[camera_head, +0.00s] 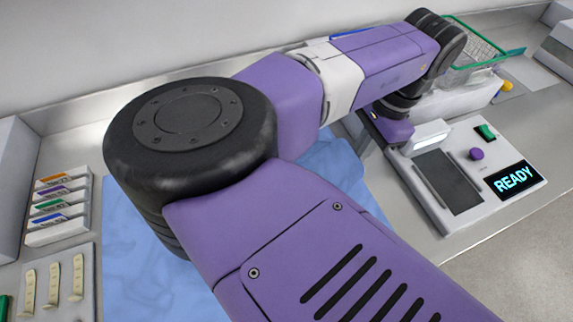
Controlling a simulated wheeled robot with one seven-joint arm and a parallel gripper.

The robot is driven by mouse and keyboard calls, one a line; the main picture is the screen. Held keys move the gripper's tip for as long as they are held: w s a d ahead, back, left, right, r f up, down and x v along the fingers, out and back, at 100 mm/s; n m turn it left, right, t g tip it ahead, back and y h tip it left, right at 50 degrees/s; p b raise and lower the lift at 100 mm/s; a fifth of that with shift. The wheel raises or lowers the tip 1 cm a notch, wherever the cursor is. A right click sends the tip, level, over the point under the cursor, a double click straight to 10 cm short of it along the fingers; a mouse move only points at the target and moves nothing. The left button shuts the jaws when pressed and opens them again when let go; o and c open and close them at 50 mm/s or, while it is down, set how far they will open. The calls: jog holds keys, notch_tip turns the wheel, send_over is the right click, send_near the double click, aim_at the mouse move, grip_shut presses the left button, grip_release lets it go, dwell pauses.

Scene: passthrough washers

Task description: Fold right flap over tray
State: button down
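A light blue sheet (141,255) lies spread on the metal counter, rumpled in places. More of it shows to the right of my arm, at its right edge. My own purple arm crosses in front of the sheet and hides its middle. I cannot make out the tray or tell which part of the sheet is the right flap. My arm reaches to the upper right and bends down beside the white machine, right of the sheet. The wrist end shows there, but no fingertips can be made out, so I cannot tell whether my gripper is open or shut.
A white machine with a dark plate, a purple knob (476,154) and a READY display (512,181) stands at right. A green-rimmed wire basket (484,52) is behind it. Labelled boxes (58,207) and a white tray of cream strips (66,262) are at left.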

aim_at(328, 173)
jog(key=shift+g, duration=0.3)
jog(key=a, duration=0.1)
jog(key=s+a, duration=0.1)
jog(key=a, duration=0.1)
jog(key=a+p, duration=0.1)
jog(key=a, duration=0.1)
jog(key=shift+s+f, duration=0.35)
jog(key=shift+s, duration=0.05)
jog(key=shift+a+f, duration=0.15)
jog(key=shift+a, duration=0.4)
jog(key=shift+d+r+p, duration=0.3)
jog(key=shift+r+p, duration=0.05)
jog(key=shift+r, duration=0.2)
jog(key=p+v, duration=0.1)
jog(key=v, duration=0.1)
jog(key=p+v, duration=0.1)
jog(key=p, duration=0.1)
jog(key=p+v, duration=0.2)
jog(key=shift+w+d+r, duration=0.15)
jog(key=shift+d+r, duration=0.05)
jog(key=shift+d, duration=0.25)
jog(key=shift+d+r+p, duration=0.15)
jog(key=shift+r+p, duration=0.05)
jog(key=shift+p, duration=0.2)
jog(key=shift+f, duration=0.1)
